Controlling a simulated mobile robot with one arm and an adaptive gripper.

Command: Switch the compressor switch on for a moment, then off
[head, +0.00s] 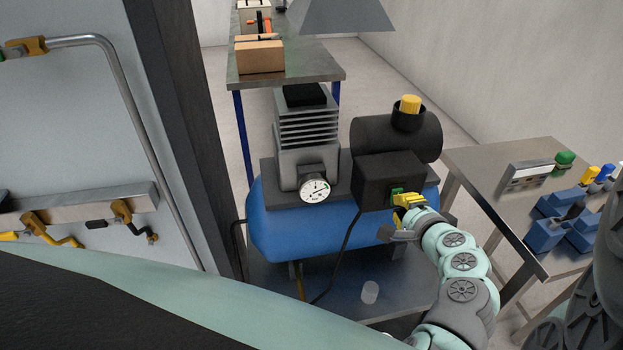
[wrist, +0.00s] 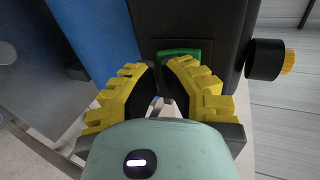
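The compressor has a blue tank (head: 285,228) with a dark motor and a black switch box (head: 374,182) on top. A green switch (head: 396,191) sits on the box's front face, low and to the right. In the wrist view the green switch (wrist: 180,54) lies just beyond my fingertips, partly covered by them. My gripper (head: 403,200) is at the switch in the head view. In the wrist view my yellow-fingered gripper (wrist: 161,66) has its tips close together with a narrow gap and nothing seen between them. I cannot tell whether it touches the switch.
A pressure gauge (head: 314,190) faces forward left of the box. A black cable hangs below the box. A metal table (head: 470,160) with blue blocks stands at the right.

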